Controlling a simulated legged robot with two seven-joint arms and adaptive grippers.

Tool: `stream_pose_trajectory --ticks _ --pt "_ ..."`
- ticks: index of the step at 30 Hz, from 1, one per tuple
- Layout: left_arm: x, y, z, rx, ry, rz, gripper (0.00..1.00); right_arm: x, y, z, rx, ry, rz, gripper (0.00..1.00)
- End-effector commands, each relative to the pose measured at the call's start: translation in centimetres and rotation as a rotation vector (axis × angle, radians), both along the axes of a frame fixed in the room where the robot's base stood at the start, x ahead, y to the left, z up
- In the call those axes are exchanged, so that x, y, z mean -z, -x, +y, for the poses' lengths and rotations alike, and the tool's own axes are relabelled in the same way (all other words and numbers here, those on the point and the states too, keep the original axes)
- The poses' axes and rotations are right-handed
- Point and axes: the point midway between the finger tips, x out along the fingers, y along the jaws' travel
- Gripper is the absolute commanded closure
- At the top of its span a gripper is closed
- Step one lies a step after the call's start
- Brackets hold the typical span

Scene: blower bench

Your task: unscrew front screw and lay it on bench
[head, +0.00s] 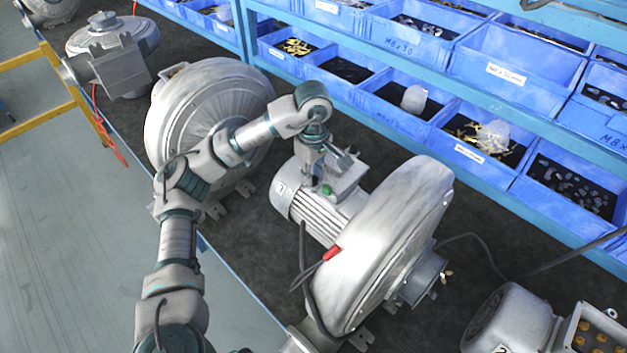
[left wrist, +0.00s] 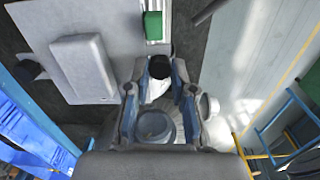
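The blower in the middle of the head view has a pale round housing (head: 395,240) and a ribbed motor (head: 318,212) with a box on top. My left gripper (head: 318,172) points down beside this box, near a green part (head: 327,189). In the left wrist view, the fingers (left wrist: 160,72) stand apart with a dark round piece (left wrist: 160,67) between or beyond their tips; I see no clear grip on it. The green part (left wrist: 153,27) lies just past it. I cannot make out the front screw for certain. Small brass-coloured pieces (head: 447,275) show at the blower's outlet. My right gripper is out of view.
A second blower (head: 210,115) stands behind my left arm. Blue bins (head: 512,68) of hardware line the rack behind the dark bench (head: 480,215). Another motor (head: 510,325) sits at the lower right. Some bench between is clear.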

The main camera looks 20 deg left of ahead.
Motion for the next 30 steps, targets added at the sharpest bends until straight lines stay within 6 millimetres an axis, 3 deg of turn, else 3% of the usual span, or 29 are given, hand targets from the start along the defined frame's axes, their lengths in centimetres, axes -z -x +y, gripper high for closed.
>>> stream_pose_trajectory --ticks 7,10,30 --pt "0.01 -0.06 -0.02 -0.019 0.000 -0.001 1.00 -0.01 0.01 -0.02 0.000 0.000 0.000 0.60" --pt "-0.01 -0.06 -0.03 -0.133 0.000 -0.001 1.00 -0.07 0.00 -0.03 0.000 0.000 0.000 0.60" --pt "-0.04 -0.15 -0.03 -1.405 0.000 0.000 1.00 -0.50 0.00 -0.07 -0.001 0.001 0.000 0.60"
